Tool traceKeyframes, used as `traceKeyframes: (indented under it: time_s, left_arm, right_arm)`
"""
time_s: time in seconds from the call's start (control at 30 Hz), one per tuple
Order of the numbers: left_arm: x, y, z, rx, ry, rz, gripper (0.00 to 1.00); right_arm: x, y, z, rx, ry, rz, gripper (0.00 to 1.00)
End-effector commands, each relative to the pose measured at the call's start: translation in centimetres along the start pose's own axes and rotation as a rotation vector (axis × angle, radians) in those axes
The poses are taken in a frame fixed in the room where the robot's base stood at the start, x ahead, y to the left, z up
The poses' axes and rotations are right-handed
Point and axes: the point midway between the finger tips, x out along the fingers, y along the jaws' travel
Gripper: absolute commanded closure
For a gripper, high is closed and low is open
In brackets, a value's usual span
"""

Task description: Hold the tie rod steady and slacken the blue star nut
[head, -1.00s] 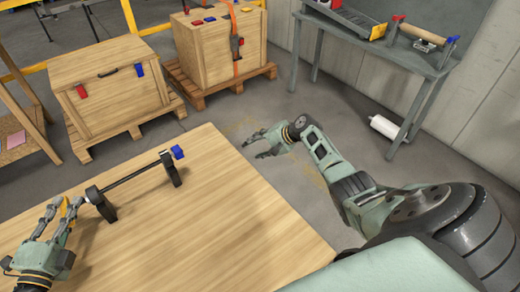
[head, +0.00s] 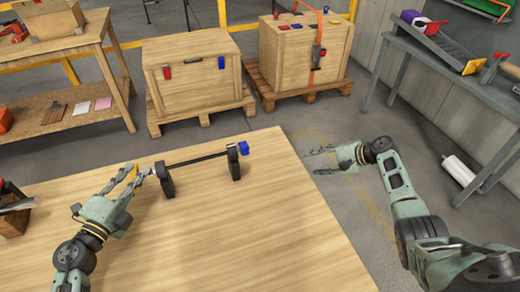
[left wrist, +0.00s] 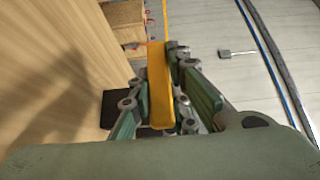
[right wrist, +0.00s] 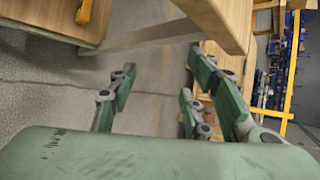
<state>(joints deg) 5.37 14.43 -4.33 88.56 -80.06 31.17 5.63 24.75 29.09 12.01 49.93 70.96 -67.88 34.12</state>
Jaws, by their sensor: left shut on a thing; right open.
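The tie rod (head: 203,158) is a thin dark rod lying across two black supports, a left one (head: 167,181) and a right one (head: 233,163), on the wooden table. The blue star nut (head: 243,148) is at the rod's right end, by the right support. My left gripper (head: 138,174) is shut on a yellow-orange bar at the rod's left end; the bar (left wrist: 159,85) also shows between the fingers in the left wrist view. My right gripper (head: 323,161) is open and empty, beyond the table's right edge and well apart from the nut.
The tabletop (head: 270,230) is clear right of the rod. Two wooden crates stand on pallets behind, a left one (head: 190,85) and a right one (head: 290,58). A shelf bench (head: 75,100) is back left; a grey bench (head: 455,85) is at right.

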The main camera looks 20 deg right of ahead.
Motion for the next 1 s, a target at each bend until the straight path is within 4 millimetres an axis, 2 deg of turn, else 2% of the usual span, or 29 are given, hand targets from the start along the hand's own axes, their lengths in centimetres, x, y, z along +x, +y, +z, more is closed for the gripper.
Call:
traceKeyframes:
  time_s: [0.2,0.3,0.4,0.5,0.67,1.0]
  left_arm:
    - [0.0,-0.2,0.1,0.000,-0.003,-0.003,1.00]
    - [0.0,-0.2,0.1,0.000,-0.002,-0.004,1.00]
    - [0.0,-0.2,0.1,-0.001,-0.002,-0.004,1.00]
    - [0.0,-0.2,0.1,0.000,-0.002,-0.004,1.00]
    - [0.0,-0.2,0.1,0.000,-0.002,-0.003,1.00]
    - [0.0,-0.2,0.1,-0.001,-0.002,-0.003,1.00]
  right_arm:
    - [-5.5,-3.4,7.0,0.126,-0.328,-0.031,0.55]
    - [-5.0,-6.9,12.5,-0.004,-0.489,-0.096,0.55]
    - [-5.5,-8.8,15.9,-0.095,-0.593,-0.143,0.55]
    - [-5.8,-9.8,17.9,-0.148,-0.650,-0.172,0.55]
    - [-4.8,-10.2,19.4,-0.165,-0.671,-0.181,0.55]
    - [0.3,-10.9,23.5,-0.164,-0.668,-0.179,0.55]
